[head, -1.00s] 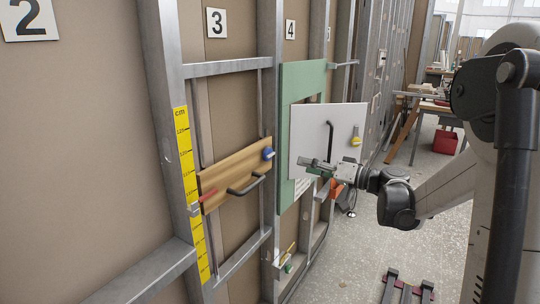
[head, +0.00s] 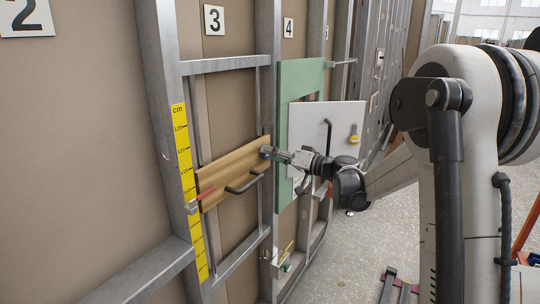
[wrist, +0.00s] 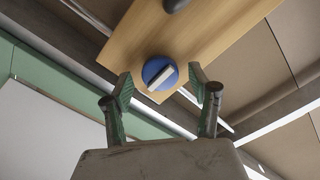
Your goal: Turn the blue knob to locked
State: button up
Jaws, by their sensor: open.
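The blue knob (wrist: 160,74) is round with a pale raised bar across it, set on the end of a wooden panel (wrist: 215,35). In the wrist view the bar lies at a slant. My gripper (wrist: 160,88) is open, with its two green-padded fingers on either side of the knob's lower part in the picture. I cannot tell whether they touch it. In the head view my gripper (head: 273,153) is at the right end of the wooden panel (head: 225,174), and the knob is mostly hidden behind its tips.
A dark bar handle (head: 245,184) sticks out from the wooden panel, left of my gripper. A white panel (head: 310,125) with a black handle and a yellow knob (head: 354,139) stands to the right. Metal studs (head: 268,100) frame the wall.

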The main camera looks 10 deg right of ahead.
jog(key=shift+w+a, duration=0.35)
jog(key=c, duration=1.2)
jog(key=shift+o, duration=0.2)
